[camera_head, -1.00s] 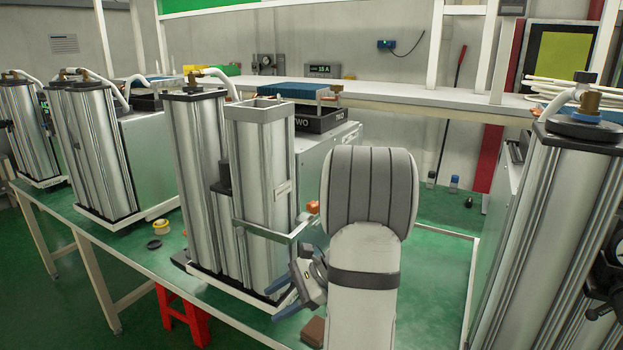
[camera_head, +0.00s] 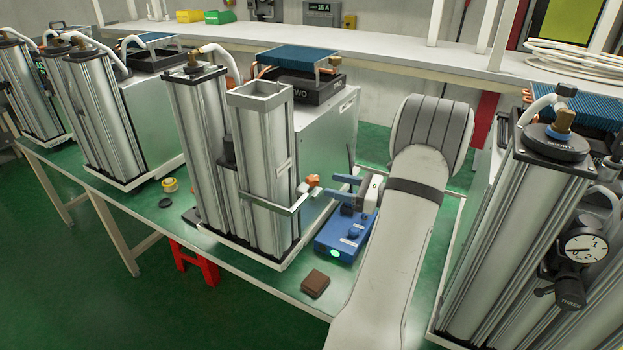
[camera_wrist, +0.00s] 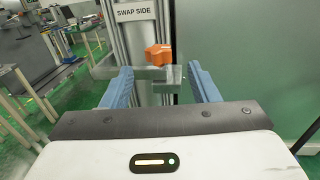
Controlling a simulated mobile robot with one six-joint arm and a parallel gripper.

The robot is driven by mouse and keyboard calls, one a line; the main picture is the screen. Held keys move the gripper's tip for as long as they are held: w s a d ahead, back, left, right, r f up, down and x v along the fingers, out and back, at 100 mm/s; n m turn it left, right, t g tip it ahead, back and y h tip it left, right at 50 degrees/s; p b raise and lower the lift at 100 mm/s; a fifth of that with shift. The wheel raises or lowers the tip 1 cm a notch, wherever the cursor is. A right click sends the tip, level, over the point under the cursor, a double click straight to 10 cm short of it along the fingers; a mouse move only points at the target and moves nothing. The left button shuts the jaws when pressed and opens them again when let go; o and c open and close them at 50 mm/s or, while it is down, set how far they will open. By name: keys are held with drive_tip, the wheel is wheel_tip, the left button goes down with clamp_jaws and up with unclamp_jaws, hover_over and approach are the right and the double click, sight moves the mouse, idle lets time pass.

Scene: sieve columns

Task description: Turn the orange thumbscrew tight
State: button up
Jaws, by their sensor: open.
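The orange thumbscrew (camera_head: 314,181) sits at the right end of a metal clamp bar (camera_head: 262,204) across the open-topped square column (camera_head: 262,150). In the wrist view the thumbscrew (camera_wrist: 158,56) is a lobed orange knob on the bar (camera_wrist: 140,72), below a "SWAP SIDE" label (camera_wrist: 134,12). My gripper (camera_head: 336,188) is open, its blue fingers pointing left toward the thumbscrew from the right. In the wrist view the thumbscrew appears between the two fingers (camera_wrist: 160,84), a little beyond their tips. I see no contact.
A blue box (camera_head: 340,238) with a green light stands below my gripper. A brown block (camera_head: 315,284) lies near the table's front edge. The grey cabinet (camera_head: 325,130) stands behind the column. Another column unit with a gauge (camera_head: 585,248) stands at the right.

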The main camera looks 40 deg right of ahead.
sight(312, 178)
drive_tip(key=p+x, duration=0.2)
drive_tip(key=x, duration=0.5)
drive_tip(key=shift+w+a, duration=0.2)
drive_tip(key=shift+c, duration=0.5)
drive_tip(key=c, duration=0.9)
drive_tip(key=m+t+h+b, duration=0.1)
drive_tip(key=m+h, duration=0.1)
drive_tip(key=h, duration=0.1)
drive_tip(key=m+t+h+b, duration=0.1)
drive_tip(key=m+h+b, duration=0.1)
drive_tip(key=shift+f+h+b, duration=0.15)
drive_tip(key=shift+h+b, duration=0.15)
drive_tip(key=shift+h, duration=0.1)
drive_tip(key=m+h+b, duration=0.3)
drive_tip(key=h, duration=0.1)
drive_tip(key=shift+h, duration=0.4)
drive_tip(key=shift+b, duration=0.3)
drive_tip(key=shift+d+m+h, duration=0.1)
drive_tip(key=shift+m+h, duration=0.2)
drive_tip(key=shift+h, duration=0.2)
